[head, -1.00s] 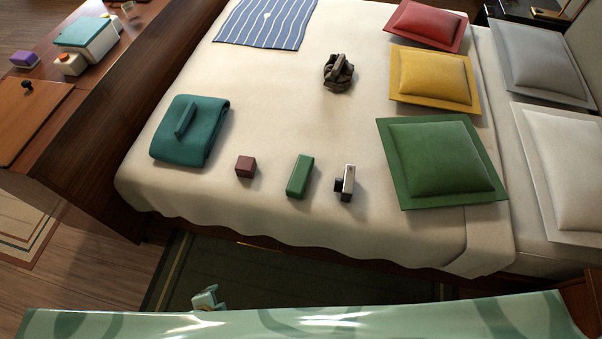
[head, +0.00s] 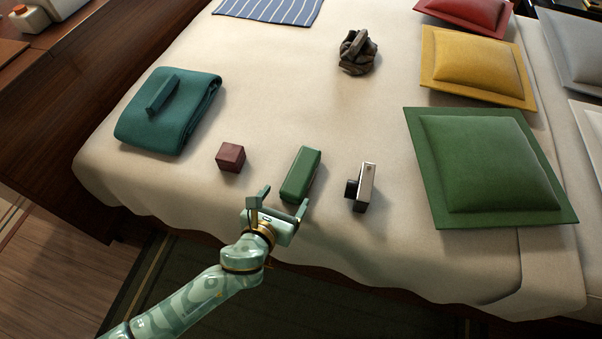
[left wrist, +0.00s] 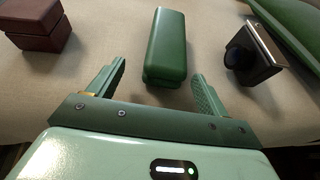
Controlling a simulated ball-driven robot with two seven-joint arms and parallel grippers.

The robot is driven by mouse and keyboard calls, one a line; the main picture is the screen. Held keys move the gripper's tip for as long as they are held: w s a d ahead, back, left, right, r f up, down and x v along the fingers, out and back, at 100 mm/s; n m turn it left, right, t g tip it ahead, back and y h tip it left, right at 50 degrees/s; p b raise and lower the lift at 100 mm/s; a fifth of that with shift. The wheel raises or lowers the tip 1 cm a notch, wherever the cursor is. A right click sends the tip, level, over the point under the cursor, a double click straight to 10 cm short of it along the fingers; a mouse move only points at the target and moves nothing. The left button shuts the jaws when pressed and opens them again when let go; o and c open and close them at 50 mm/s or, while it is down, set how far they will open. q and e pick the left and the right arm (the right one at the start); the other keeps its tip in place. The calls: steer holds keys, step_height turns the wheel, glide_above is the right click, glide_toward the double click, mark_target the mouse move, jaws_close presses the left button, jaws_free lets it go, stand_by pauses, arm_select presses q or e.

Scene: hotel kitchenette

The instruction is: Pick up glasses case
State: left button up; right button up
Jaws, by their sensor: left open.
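The glasses case is a green, rounded oblong box (head: 301,174) lying on the bed near its front edge. It also shows in the left wrist view (left wrist: 167,45), just ahead of the fingers. My left gripper (head: 284,198) is open at the near end of the case, with one finger toward each side. My right gripper is not in view.
A dark red box (head: 230,157) lies left of the case and a camera (head: 361,187) right of it. A teal folded blanket (head: 168,112), a dark crumpled item (head: 356,53) and a green pillow (head: 487,165) lie further off. The bed middle (head: 300,90) is clear.

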mark_target(296, 184)
arm_select(q)
steer(key=shift+w+d+f, duration=0.3)
steer(key=shift+w, duration=0.25)
steer(key=b+x, duration=0.3)
steer(key=x, duration=0.1)
steer(key=shift+w+d+b, duration=0.25)
steer(key=shift+d+b, duration=0.1)
steer(key=shift+d, duration=0.1)
steer(key=shift+r, duration=0.2)
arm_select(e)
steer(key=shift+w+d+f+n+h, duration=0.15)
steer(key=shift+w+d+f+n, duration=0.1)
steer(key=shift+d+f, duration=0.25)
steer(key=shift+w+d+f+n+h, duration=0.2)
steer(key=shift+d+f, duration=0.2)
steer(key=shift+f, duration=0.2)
arm_select(q)
steer(key=c, duration=1.1)
